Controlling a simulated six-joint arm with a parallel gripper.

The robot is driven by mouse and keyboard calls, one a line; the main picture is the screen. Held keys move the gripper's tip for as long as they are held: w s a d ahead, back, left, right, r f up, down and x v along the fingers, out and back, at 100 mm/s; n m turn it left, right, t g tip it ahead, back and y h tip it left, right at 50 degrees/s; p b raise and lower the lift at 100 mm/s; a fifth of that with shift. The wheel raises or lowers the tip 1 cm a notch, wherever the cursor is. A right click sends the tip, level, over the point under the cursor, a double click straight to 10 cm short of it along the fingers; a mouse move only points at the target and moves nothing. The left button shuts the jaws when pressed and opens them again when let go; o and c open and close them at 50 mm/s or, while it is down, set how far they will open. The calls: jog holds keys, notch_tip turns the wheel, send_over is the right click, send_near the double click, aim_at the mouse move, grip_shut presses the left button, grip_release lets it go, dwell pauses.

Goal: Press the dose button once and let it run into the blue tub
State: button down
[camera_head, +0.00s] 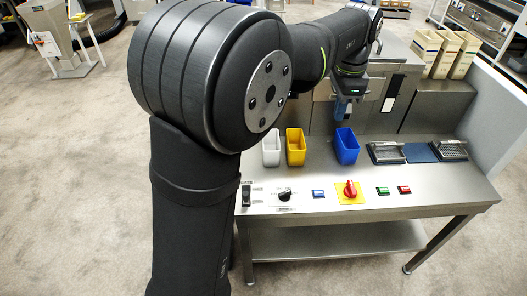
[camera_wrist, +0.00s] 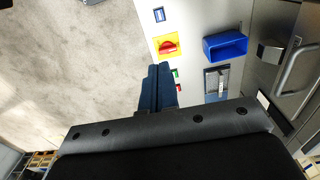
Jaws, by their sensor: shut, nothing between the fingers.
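The blue tub (camera_head: 346,147) stands upright on the steel bench, and its open top shows in the wrist view (camera_wrist: 226,45). On the bench front are a blue button (camera_head: 318,194), a green button (camera_head: 383,190) and a red button (camera_head: 404,189). I cannot read which one is the dose button. The blue button also shows at the top of the wrist view (camera_wrist: 158,14). My gripper (camera_head: 341,112) hangs above the back of the bench, behind the blue tub in the picture. Its blue fingers (camera_wrist: 157,75) are shut and empty, partly covering the green and red buttons in the wrist view.
A red rotary switch (camera_head: 350,189) on a yellow plate sits between the blue and green buttons. A black knob (camera_head: 285,194) is further left. White (camera_head: 271,147) and yellow (camera_head: 295,147) tubs stand left of the blue tub. Metal trays (camera_head: 386,153) lie to its right.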

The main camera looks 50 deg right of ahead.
notch_tip(320, 180, down, 12)
jog(key=r+t+y, duration=0.1)
jog(key=t, duration=0.3)
jog(key=t+h, duration=0.2)
jog(key=t, duration=0.3)
send_over(322, 195)
notch_tip(322, 195, down, 10)
jog(key=shift+w+m, duration=0.1)
jog(key=shift+m, duration=0.3)
jog(key=shift+f+y, duration=0.15)
jog(key=shift+y, duration=0.15)
jog(key=shift+f, duration=4.3)
jog(key=shift+f, duration=0.1)
jog(key=shift+f, duration=0.3)
